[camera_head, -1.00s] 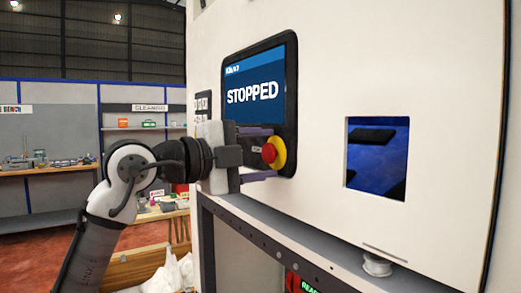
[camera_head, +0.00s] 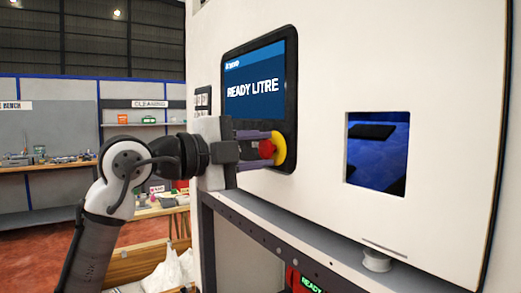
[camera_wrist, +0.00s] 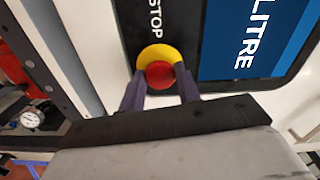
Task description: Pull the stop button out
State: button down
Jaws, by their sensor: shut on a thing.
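The stop button (camera_head: 266,149) has a red head in front of a yellow collar (camera_head: 279,148), low on the black panel. In the head view the red head stands out from the collar toward my gripper. The screen (camera_head: 254,82) above it reads "READY LITRE". My gripper (camera_head: 262,149) has its two purple fingers on either side of the red head and is shut on it. In the wrist view the red head (camera_wrist: 159,75) sits between the fingertips (camera_wrist: 160,82), with the yellow collar behind it and the word "STOP" beside it.
The white machine front has a square opening (camera_head: 377,154) with a blue inside, to the right. A grey ledge (camera_head: 290,239) runs below the panel. Benches and shelves stand far behind at the left.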

jog(key=shift+a, duration=0.15)
jog(key=shift+s, duration=0.1)
jog(key=c, duration=1)
grip_release()
jog(key=shift+a, duration=0.1)
jog(key=b+v, duration=0.3)
jog(key=v, duration=1)
jog(key=shift+s+a, duration=0.25)
jog(key=shift+a, duration=0.1)
